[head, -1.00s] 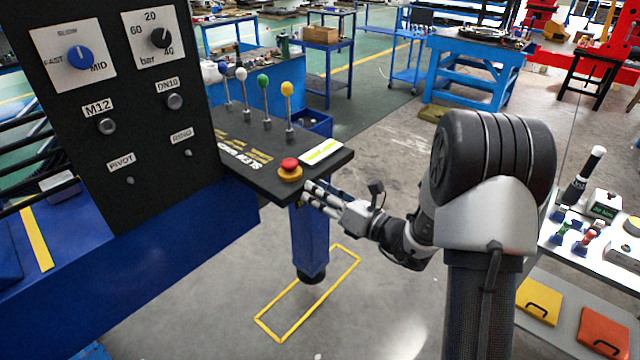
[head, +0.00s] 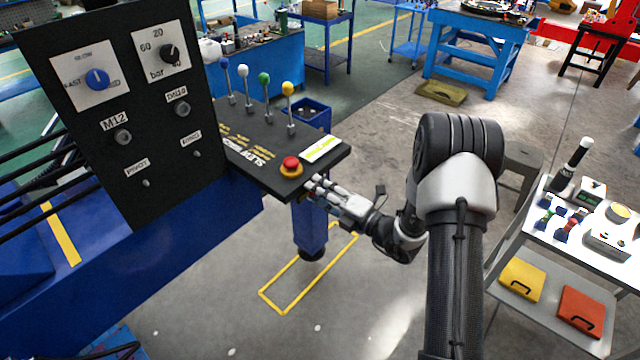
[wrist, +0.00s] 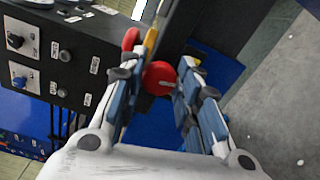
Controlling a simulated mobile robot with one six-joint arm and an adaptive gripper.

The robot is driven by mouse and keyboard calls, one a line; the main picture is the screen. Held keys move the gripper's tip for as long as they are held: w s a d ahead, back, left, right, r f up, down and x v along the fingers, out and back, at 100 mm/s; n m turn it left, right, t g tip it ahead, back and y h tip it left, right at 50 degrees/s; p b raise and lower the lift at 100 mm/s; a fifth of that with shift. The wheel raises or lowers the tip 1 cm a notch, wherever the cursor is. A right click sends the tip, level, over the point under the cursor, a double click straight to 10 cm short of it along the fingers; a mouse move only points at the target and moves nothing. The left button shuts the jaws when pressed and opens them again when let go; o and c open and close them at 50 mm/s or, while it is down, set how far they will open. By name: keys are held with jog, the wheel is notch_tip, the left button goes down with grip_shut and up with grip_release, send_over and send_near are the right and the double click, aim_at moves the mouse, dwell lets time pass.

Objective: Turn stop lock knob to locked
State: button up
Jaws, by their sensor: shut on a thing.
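A round red knob (wrist: 157,74) with a pale bar across it shows between my fingertips in the wrist view, on the end of the black console. My gripper (wrist: 163,68) is closed around it, one finger on each side. In the head view my gripper (head: 314,186) is at the console's near right end, just below the red mushroom button. The knob is hidden there, and I cannot read its position marks.
The red mushroom button (head: 291,166) on its yellow base sits on the console top (head: 255,165), close above my fingers. Several coloured levers stand behind it. A dark upright panel (head: 125,110) with dials is at left. A white trolley (head: 535,215) stands at right; the floor between is clear.

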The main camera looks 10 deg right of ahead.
jog(key=shift+m+p, duration=0.6)
jog(key=shift+m, duration=0.5)
jog(key=o, duration=1)
jog(key=shift+o, duration=0.2)
jog(key=v, duration=1.2)
